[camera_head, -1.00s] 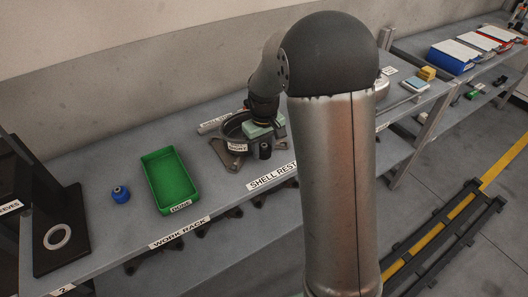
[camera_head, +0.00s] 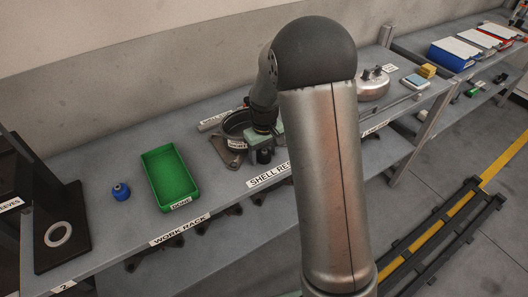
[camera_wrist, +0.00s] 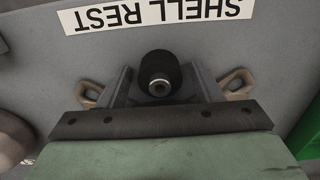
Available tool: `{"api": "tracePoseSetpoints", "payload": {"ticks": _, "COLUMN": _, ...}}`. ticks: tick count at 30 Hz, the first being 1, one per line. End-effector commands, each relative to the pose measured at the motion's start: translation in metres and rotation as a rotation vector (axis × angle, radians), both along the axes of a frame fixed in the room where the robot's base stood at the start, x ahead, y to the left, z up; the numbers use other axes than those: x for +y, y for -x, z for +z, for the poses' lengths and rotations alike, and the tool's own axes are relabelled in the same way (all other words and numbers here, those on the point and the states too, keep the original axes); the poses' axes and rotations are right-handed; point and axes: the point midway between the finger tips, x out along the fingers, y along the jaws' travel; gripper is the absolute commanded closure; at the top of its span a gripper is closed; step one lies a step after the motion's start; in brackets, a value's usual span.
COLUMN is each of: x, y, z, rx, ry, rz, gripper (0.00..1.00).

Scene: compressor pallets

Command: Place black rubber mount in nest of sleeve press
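The black rubber mount (camera_head: 264,157) stands upright by the front of the shell rest, near the dark shell. In the wrist view the mount (camera_wrist: 160,72) shows end-on with a metal stud in its middle. My gripper (camera_wrist: 160,88) has a grey finger on each side of the mount, with visible gaps. It looks open. In the head view my gripper (camera_head: 266,144) is just above and behind the mount, partly hidden. The sleeve press (camera_head: 78,222) stands at the left end of the bench. A pale ring (camera_head: 58,235) lies on its dark base.
The dark shell (camera_head: 236,125) with tan feet sits beside my gripper. A green tray (camera_head: 152,183) and a blue part (camera_head: 121,192) lie between it and the press. A silver dome (camera_head: 372,86) stands to the right. The bench around the blue part is clear.

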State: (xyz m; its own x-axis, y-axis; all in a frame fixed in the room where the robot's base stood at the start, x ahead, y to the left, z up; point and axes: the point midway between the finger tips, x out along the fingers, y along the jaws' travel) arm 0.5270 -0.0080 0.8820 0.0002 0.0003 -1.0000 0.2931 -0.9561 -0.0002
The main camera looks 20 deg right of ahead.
Motion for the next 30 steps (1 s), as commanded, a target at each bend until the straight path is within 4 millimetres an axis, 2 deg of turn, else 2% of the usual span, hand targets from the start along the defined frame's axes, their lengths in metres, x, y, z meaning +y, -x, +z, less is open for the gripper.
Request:
{"api": "tracePoseSetpoints", "payload": {"ticks": 5, "x": 0.0, "y": 0.0, "z": 0.001, "rx": 0.0, "ry": 0.0, "rz": 0.0, "gripper": 0.41}}
{"api": "tracePoseSetpoints", "payload": {"ticks": 10, "x": 0.0, "y": -0.001, "z": 0.014, "rx": -0.004, "ry": 0.0, "rz": 0.0, "gripper": 0.41}}
{"api": "tracePoseSetpoints", "payload": {"ticks": 21, "x": 0.0, "y": -0.001, "z": 0.09, "rx": -0.005, "ry": -0.001, "rz": 0.0, "gripper": 0.41}}
{"api": "tracePoseSetpoints", "payload": {"ticks": 25, "x": 0.0, "y": -0.001, "z": 0.11, "rx": -0.003, "ry": 0.0, "rz": 0.0, "gripper": 0.41}}
{"api": "tracePoseSetpoints", "payload": {"ticks": 30, "x": 0.0, "y": 0.005, "z": 0.124, "rx": -0.002, "ry": -0.002, "rz": -0.004, "gripper": 0.41}}
